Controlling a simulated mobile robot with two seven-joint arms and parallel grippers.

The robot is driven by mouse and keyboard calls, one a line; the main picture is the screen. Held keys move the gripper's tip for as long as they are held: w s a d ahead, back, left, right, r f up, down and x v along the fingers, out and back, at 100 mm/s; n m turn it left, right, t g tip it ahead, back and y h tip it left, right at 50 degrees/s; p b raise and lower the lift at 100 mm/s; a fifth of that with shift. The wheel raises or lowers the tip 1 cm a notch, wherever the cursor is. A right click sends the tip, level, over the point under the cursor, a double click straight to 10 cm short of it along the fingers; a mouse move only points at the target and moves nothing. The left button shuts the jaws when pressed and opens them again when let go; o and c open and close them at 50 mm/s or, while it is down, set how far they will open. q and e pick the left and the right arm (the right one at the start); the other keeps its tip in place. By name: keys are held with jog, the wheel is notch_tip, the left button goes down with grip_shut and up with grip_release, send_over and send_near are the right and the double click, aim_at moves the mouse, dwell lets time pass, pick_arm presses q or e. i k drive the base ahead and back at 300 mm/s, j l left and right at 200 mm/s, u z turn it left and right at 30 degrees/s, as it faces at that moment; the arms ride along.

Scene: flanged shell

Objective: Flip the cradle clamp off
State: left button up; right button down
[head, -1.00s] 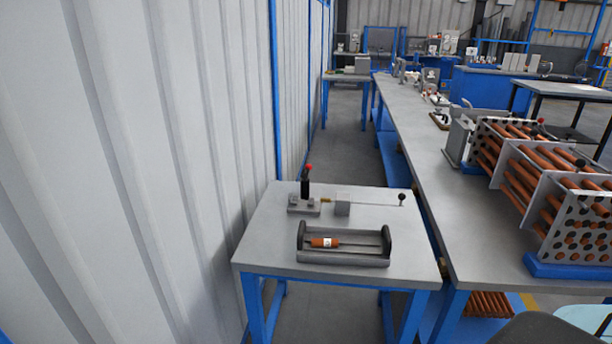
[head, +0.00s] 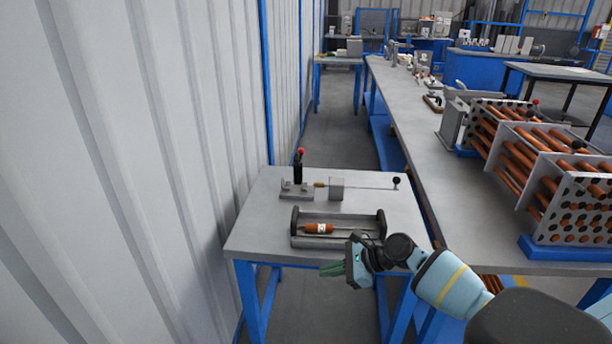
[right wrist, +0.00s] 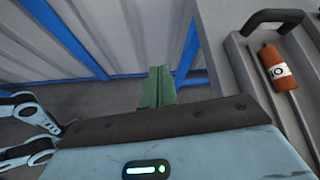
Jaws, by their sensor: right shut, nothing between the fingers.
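The clamp (head: 298,169) stands on the small grey table's back left, with an upright black handle ending in a red knob and a grey base. A grey block (head: 336,188) with a thin rod and black ball knob (head: 396,180) is to its right. In front is a dark cradle tray (head: 350,218) holding an orange cylinder (head: 318,228) with a white label; the cylinder also shows in the right wrist view (right wrist: 278,68). My right gripper (head: 332,269) is shut and empty, by the table's front edge; its green fingers (right wrist: 158,88) are together in the wrist view. My left gripper is not seen.
The small table (head: 262,228) has bare top around the fixtures. A corrugated wall (head: 130,150) runs along its left. A long bench (head: 445,170) stands close on the right, bearing a rack of copper tubes (head: 540,170).

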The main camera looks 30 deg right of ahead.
aim_at(297, 159)
jog(key=i+l, duration=1.6)
